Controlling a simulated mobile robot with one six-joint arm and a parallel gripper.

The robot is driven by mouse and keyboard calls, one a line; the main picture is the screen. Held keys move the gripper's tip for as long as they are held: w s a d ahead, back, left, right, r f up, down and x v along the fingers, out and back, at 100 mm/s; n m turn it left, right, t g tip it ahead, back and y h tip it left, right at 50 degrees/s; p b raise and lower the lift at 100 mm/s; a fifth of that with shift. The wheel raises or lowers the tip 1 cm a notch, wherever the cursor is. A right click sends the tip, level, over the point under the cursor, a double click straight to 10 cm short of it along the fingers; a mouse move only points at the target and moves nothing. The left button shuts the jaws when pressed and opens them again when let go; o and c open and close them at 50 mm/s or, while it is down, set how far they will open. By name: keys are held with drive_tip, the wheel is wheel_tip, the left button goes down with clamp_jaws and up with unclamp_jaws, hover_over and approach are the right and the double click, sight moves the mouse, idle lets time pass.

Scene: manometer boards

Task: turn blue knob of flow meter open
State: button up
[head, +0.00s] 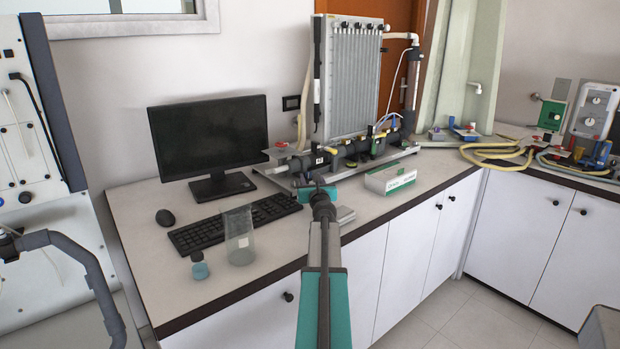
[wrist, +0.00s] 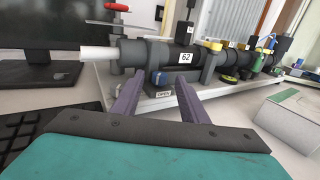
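A small blue knob (wrist: 157,78) sits low on the bench apparatus in the wrist view, above a label reading OPEN (wrist: 163,94). Behind it runs a dark grey pipe assembly (wrist: 130,52) with a white end and a tag reading 62. The same pipe shows in the head view (head: 348,150). My gripper (wrist: 159,86) is open, with its two purple fingers apart and the knob appearing between their tips. Whether the fingers touch the knob cannot be told. In the head view my arm reaches over the bench edge to the apparatus, and the knob cannot be clearly made out.
A tall tube panel (head: 350,78) rises behind.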

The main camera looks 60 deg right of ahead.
drive_tip(key=shift+x, duration=1)
clamp_jaws()
